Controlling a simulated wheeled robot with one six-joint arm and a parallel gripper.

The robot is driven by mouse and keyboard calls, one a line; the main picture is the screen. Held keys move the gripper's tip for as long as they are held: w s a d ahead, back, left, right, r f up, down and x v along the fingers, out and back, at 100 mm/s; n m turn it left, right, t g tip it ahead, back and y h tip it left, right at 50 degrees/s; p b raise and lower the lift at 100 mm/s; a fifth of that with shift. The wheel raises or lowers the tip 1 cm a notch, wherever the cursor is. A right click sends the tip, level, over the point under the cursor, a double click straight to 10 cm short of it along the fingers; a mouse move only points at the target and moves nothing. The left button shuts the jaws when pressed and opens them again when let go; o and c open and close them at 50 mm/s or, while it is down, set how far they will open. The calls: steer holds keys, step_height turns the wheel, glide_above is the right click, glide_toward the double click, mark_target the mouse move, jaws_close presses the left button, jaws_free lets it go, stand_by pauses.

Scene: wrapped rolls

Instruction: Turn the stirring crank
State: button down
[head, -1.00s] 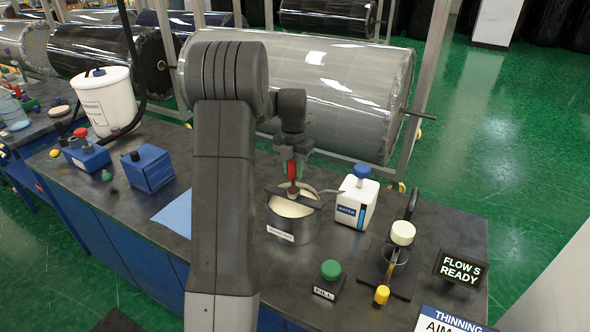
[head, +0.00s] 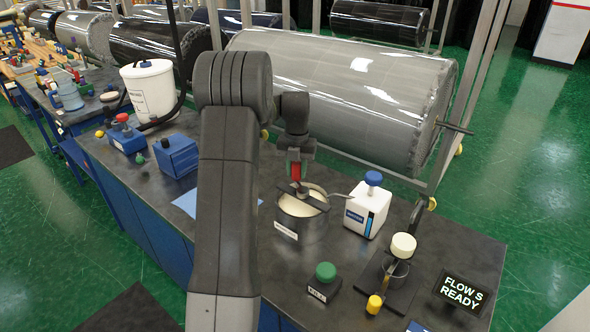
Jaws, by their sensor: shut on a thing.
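The stirring crank has a red upright handle (head: 296,171) above a dark bar (head: 300,192) that lies across the top of a grey metal pot (head: 298,228). The pot holds a cream-coloured content (head: 312,199) and has a white label on its front. My gripper (head: 296,163) points down from above and is shut on the red handle. The fingertips are small in the view, and my arm hides part of the bench to the left of the pot.
A white water container (head: 368,208) with a blue cap stands right of the pot. A green button (head: 325,272) is in front, and a cup stand (head: 397,270) and a display reading "FLOW S READY" (head: 463,291) are at right. Large wrapped rolls (head: 350,95) lie behind the bench.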

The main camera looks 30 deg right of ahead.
steer(key=c, duration=1.1)
jaws_free()
steer(key=shift+r, duration=0.1)
step_height(320, 180, up, 14)
steer(key=b, duration=0.1)
steer(key=shift+b, duration=0.35)
